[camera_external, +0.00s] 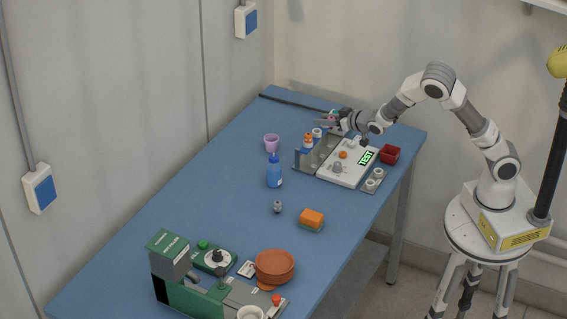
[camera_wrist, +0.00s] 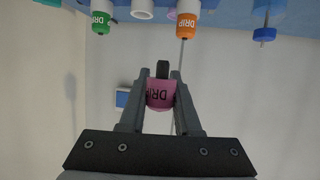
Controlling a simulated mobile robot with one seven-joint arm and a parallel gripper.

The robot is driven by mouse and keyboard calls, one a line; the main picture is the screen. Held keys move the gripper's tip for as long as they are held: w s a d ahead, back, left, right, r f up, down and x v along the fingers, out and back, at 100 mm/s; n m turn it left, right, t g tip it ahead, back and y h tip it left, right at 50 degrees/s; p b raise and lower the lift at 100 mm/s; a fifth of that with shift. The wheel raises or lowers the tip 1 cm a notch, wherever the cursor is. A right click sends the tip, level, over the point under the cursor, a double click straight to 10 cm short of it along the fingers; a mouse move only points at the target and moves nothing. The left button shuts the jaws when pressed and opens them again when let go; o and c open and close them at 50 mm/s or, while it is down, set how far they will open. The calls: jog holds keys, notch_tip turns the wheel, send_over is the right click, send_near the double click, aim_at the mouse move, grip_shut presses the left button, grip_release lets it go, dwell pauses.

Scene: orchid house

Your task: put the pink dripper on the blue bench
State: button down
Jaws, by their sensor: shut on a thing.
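My gripper (camera_wrist: 160,105) is shut on the pink dripper (camera_wrist: 160,95), a short pink piece with dark "DRIP" lettering, held between the two fingers in the wrist view. In the external view my gripper (camera_external: 328,121) is above the far part of the blue bench (camera_external: 222,190), by the back of the grey rack. The pink dripper is too small there to make out clearly. An orange dripper (camera_wrist: 187,24) and a green dripper (camera_wrist: 100,24) show at the top of the wrist view, apart from my fingers.
A white tester (camera_external: 348,165) and a red box (camera_external: 390,154) stand near my arm. A lilac cup (camera_external: 271,142), a blue bottle (camera_external: 274,174) and an orange-topped sponge (camera_external: 312,219) stand on the bench. Terracotta saucers (camera_external: 275,264) sit at the near end. The bench's left-middle is clear.

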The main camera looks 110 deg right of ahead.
jog(key=s+d+r+m+g+h, duration=0.1)
jog(key=s+d+r+m+g, duration=0.2)
jog(key=s+d, duration=0.7)
jog(key=shift+s+d+h, duration=0.25)
jog(key=shift+d+h, duration=0.05)
jog(key=shift+d, duration=0.15)
jog(key=w+a+f+n+t+y, duration=0.2)
jog(key=w+a+f+n+t, duration=0.1)
jog(key=w+a, duration=0.75)
jog(key=w+a+f+n+t+y, duration=0.3)
jog(key=w+a, duration=0.4)
jog(key=a, duration=0.7)
jog(key=a+f+n+t+y, duration=0.1)
jog(key=a+n+y, duration=0.3)
jog(key=a, duration=1.2)
jog(key=w+a+f+n+t+y, duration=0.1)
jog(key=a+n+y, duration=0.3)
jog(key=a, duration=1.2)
jog(key=shift+w+a+f+t, duration=0.2)
jog(key=shift+a+f+t, duration=0.1)
jog(key=shift+f+t, duration=0.45)
jog(key=shift+f, duration=0.1)
